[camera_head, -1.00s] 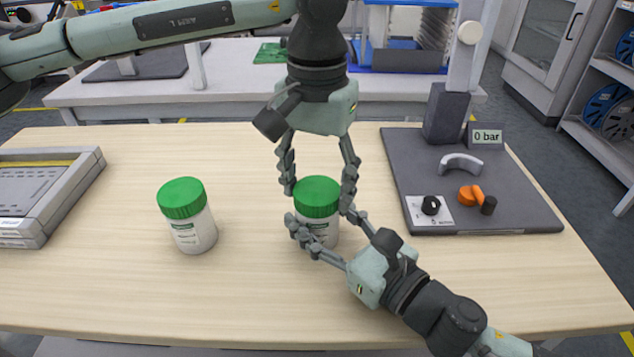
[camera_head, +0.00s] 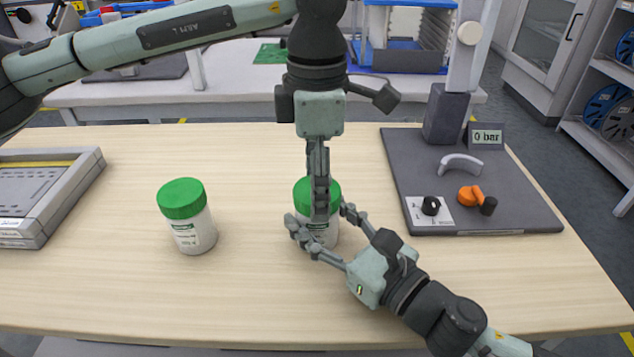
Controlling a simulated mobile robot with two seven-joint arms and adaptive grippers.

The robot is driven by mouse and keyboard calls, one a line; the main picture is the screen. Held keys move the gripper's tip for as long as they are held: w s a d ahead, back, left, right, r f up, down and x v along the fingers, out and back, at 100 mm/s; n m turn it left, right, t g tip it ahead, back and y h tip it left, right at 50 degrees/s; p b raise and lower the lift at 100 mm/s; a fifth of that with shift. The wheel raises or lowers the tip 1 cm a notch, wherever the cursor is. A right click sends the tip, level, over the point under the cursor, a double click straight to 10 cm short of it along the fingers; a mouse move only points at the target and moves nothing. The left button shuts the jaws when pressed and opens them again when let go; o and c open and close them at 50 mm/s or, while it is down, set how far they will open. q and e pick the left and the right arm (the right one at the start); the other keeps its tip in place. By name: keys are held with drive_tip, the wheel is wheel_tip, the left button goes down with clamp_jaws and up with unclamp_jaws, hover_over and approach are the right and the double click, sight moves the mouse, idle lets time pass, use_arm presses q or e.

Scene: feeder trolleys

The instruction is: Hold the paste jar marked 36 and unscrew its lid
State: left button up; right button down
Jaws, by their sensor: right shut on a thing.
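A white jar with a green lid (camera_head: 334,192) stands upright at mid-table; its label is too small to read and is mostly covered. My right gripper (camera_head: 318,228) comes from the lower right and is shut on the jar's white body (camera_head: 324,240). My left gripper (camera_head: 320,205) points straight down over the lid, seen edge-on. Its near finger covers the middle of the lid and hides the far one, so its opening cannot be told. The lid sits on the jar.
A second white jar with a green lid (camera_head: 187,214) stands to the left, its number unreadable. A dark plate (camera_head: 520,200) with a knob, an orange lever and a "0 bar" display (camera_head: 486,136) is at the right. A grey tray (camera_head: 75,190) lies at far left. The table front is clear.

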use_arm(q)
drive_tip(key=n, duration=0.7)
drive_tip(key=shift+n, duration=0.4)
drive_tip(key=n, duration=0.4)
drive_tip(key=shift+n, duration=0.3)
drive_tip(key=shift+r, duration=0.25)
drive_tip(key=shift+r, duration=0.9)
drive_tip(key=shift+r, duration=2)
